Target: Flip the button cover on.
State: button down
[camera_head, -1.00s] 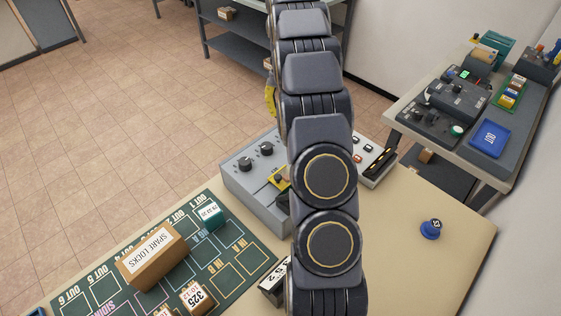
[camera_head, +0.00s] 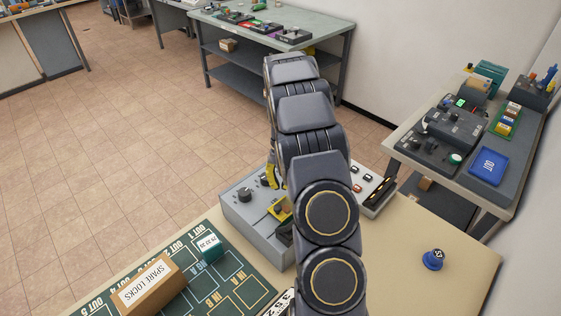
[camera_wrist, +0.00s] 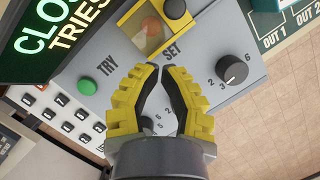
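The grey control box (camera_head: 235,208) stands on the near table, partly hidden by my arm. On it is a yellow-framed button cover (camera_head: 279,208) with a clear orange window. The cover (camera_wrist: 150,32) also shows at the top of the wrist view, above the TRY and SET labels; I cannot tell whether it is raised or down. A green button (camera_wrist: 87,86) sits to its left. My gripper (camera_wrist: 160,70) has yellow fingers with black pads. Its tips are almost together, with nothing between them, in front of the panel below the cover in the picture. Contact cannot be seen.
A lit sign (camera_wrist: 60,30) fills the wrist view's upper left. A SPARE LOCKS box (camera_head: 150,283) and a teal block (camera_head: 210,247) lie left. A blue knob-like piece (camera_head: 433,259) stands right on otherwise clear tabletop.

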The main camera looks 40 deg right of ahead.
aim_at(280, 203)
jog(key=shift+s+a+f, duration=0.25)
jog(key=shift+s+a, duration=0.85)
jog(key=shift+a, duration=0.05)
jog(key=shift+a, duration=0.1)
jog(key=a, duration=0.5)
jog(key=shift+a, duration=0.1)
jog(key=shift+w, duration=0.1)
